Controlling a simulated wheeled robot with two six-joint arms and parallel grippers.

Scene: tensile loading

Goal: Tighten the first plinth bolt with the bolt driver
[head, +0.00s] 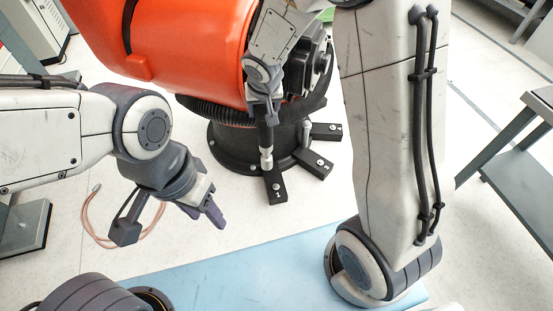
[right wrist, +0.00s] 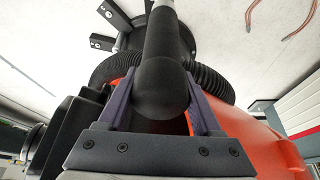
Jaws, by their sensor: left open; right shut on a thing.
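The bolt driver (head: 267,140) hangs roughly upright from my right gripper (head: 265,98), with its pale socket end (head: 266,160) at the inner part of the front black foot (head: 277,187). This foot belongs to the dark round plinth (head: 232,155) under an orange machine. I cannot tell whether the socket touches a bolt. A small light mark or bolt shows on the foot's outer part. In the right wrist view the dark driver handle (right wrist: 160,85) sits between the purple fingers. My left gripper (head: 207,210) is open and empty, left of the plinth.
Two more black feet (head: 316,165) (head: 326,132) stick out to the right of the plinth. The orange machine body (head: 185,50) rises close behind my right gripper. A copper-coloured cable loop (head: 95,225) lies on the floor. A blue surface (head: 235,270) is in front; grey tables (head: 520,150) stand right.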

